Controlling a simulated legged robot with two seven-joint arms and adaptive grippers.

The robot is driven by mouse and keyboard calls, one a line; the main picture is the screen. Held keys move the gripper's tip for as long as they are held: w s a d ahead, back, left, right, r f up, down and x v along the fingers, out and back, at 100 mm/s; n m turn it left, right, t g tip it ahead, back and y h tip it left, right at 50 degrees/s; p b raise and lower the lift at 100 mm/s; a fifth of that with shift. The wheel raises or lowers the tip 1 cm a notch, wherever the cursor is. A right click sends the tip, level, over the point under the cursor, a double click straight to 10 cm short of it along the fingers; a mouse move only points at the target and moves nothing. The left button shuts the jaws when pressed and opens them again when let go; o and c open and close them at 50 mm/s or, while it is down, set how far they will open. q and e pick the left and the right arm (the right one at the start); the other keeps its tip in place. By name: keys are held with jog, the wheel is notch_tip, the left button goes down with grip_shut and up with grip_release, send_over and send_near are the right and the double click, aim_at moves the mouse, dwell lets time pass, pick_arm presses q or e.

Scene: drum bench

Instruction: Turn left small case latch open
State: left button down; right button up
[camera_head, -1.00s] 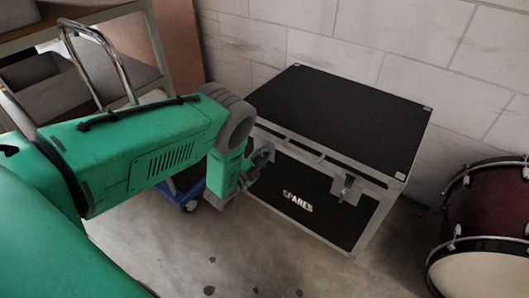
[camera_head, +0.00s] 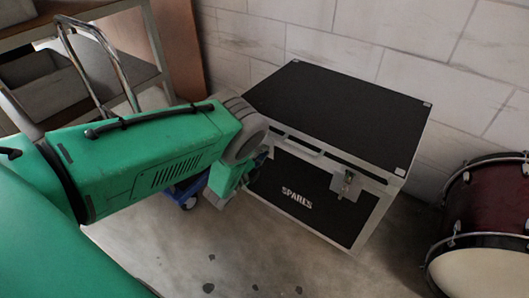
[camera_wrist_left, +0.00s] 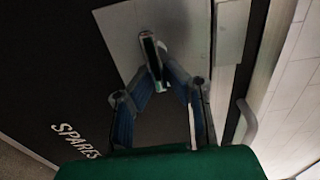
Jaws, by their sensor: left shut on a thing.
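The case (camera_head: 340,105) is a black box with metal edges and "SPARES" on its front, standing on the floor against the wall with its lid down. In the head view my left forearm and wrist cover its left latch. In the left wrist view the left latch has a grey metal plate (camera_wrist_left: 120,32) and a small upright turn piece (camera_wrist_left: 150,52). My left gripper (camera_wrist_left: 158,75) has its blue-grey fingers closed in on this turn piece. In the head view my left gripper (camera_head: 257,166) is partly hidden behind my wrist. My right gripper is not in view.
The case's right latch (camera_head: 346,184) shows on the front. A red drum (camera_head: 490,215) stands at the right. A shelf (camera_head: 140,75) and chrome handle (camera_head: 75,45) are at the left, with a blue wheeled base (camera_head: 188,192) beside the case. Floor in front is clear.

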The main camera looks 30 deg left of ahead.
pick_arm(q)
jog(key=shift+s+a+f, duration=0.3)
jog(key=shift+s+a, duration=0.05)
jog(key=shift+a, duration=0.35)
jog(key=c, duration=1.6)
grip_release()
jog(key=s+a, duration=0.1)
jog(key=s, duration=1.1)
